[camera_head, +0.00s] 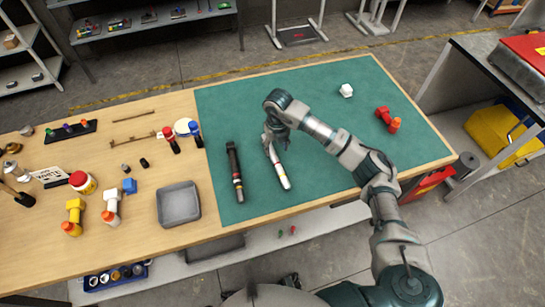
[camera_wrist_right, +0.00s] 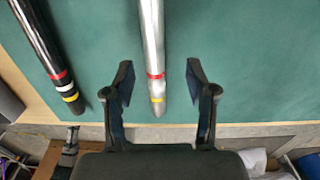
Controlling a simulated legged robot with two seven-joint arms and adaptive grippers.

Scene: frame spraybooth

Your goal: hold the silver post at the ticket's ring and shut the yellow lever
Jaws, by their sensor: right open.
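The silver post (camera_head: 283,177) lies on the green mat (camera_head: 330,100), partly hidden under my right gripper (camera_head: 268,143) in the head view. In the right wrist view the post (camera_wrist_right: 152,40) runs between the spread fingers of my right gripper (camera_wrist_right: 160,75), with a gap on each side. A red ring (camera_wrist_right: 155,76) is level with the fingertips, and a yellow ring (camera_wrist_right: 157,99) is nearer its end. A black post (camera_head: 235,172) with red, white and yellow rings lies to the left. I cannot make out a ticket or identify the yellow lever. My left gripper is out of view.
A grey tray (camera_head: 179,204) sits left of the mat's near end. Yellow (camera_head: 74,211) and white (camera_head: 111,206) items with orange parts stand further left. A white piece (camera_head: 346,90) and a red piece (camera_head: 383,114) lie on the mat's far right. The mat between is mostly clear.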

